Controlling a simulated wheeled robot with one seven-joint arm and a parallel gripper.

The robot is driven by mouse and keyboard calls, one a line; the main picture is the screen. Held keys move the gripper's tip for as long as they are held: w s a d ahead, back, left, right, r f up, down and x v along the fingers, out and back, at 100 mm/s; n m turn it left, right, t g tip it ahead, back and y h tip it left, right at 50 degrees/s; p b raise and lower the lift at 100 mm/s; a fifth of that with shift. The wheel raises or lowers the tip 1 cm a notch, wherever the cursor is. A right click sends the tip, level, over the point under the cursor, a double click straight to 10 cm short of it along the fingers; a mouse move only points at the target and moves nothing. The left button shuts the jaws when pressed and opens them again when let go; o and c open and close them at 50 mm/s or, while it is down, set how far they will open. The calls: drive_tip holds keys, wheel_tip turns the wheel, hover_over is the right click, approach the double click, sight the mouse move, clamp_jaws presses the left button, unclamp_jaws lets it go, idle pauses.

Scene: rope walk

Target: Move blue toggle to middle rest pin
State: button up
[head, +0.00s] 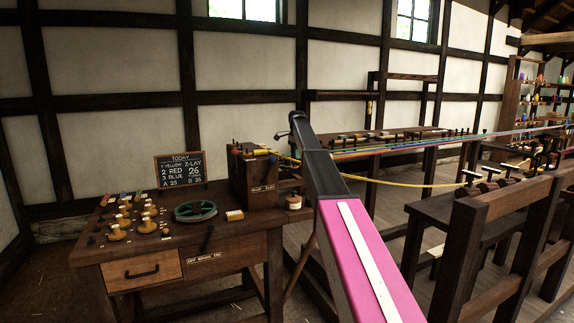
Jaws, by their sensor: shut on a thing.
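My arm reaches from the bottom of the head view up to a dark bend near the wooden post box. My gripper does not show; the arm appears to hide it. I cannot make out the blue toggle with certainty. The wooden post box (252,180) stands at the right end of the bench, with small pegs and coloured pieces along its top. An orange piece (260,152) shows there.
The bench (130,250) carries several bobbins (147,226), a green reel (195,211) and a chalkboard (180,168). Taut coloured ropes run right from the box area; a yellow rope (400,184) sags below them. A dark wooden frame (463,245) stands at right.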

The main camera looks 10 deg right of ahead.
drive_tip(key=shift+f, duration=1)
drive_tip(key=o, duration=0.9)
drive_tip(key=shift+r, duration=0.1)
drive_tip(key=shift+r, duration=3.85)
